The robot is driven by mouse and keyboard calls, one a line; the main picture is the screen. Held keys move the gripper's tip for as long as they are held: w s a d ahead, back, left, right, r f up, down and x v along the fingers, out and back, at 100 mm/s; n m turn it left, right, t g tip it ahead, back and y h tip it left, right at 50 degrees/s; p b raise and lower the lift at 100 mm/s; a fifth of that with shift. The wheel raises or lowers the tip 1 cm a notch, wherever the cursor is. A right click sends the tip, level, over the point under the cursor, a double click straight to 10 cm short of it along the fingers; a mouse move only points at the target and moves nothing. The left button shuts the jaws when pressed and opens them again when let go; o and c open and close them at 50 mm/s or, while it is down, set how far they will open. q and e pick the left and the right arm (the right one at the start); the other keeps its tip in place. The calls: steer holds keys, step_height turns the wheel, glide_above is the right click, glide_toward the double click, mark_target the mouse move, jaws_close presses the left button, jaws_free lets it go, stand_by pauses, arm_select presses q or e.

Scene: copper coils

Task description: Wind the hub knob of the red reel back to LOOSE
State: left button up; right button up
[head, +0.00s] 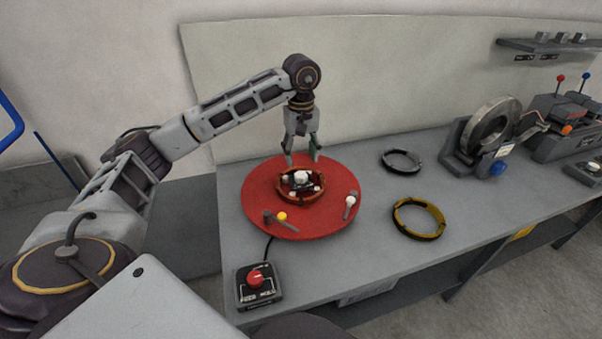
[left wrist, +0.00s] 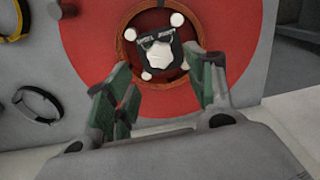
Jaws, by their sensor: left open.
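The red reel (head: 262,205) lies flat on the grey bench. At its centre is a copper-coloured ring around a dark hub with a white knob (head: 301,177) and several small white round ends. My left gripper (head: 301,160) points down just above the hub, open and empty. In the left wrist view the white hub knob (left wrist: 161,50) shows beyond the open fingers (left wrist: 165,95), with a dark plate behind it whose lettering is too small to read. The fingers look apart from the knob. My right gripper does not show.
A control box (head: 258,284) with a red knob stands at the bench's front left. Small levers with yellow (head: 282,216) and white (head: 350,201) ends sit on the reel. A black ring (head: 402,161), a yellow ring (head: 419,218) and a grey coil stand (head: 490,130) are to the right.

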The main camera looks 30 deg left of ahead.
mark_target(301, 174)
arm_select(q)
step_height(301, 174, down, 6)
steer(key=shift+f, duration=0.65)
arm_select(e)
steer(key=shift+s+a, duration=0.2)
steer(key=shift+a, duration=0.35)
arm_select(q)
steer(key=c, duration=1)
steer(key=shift+c, duration=0.2)
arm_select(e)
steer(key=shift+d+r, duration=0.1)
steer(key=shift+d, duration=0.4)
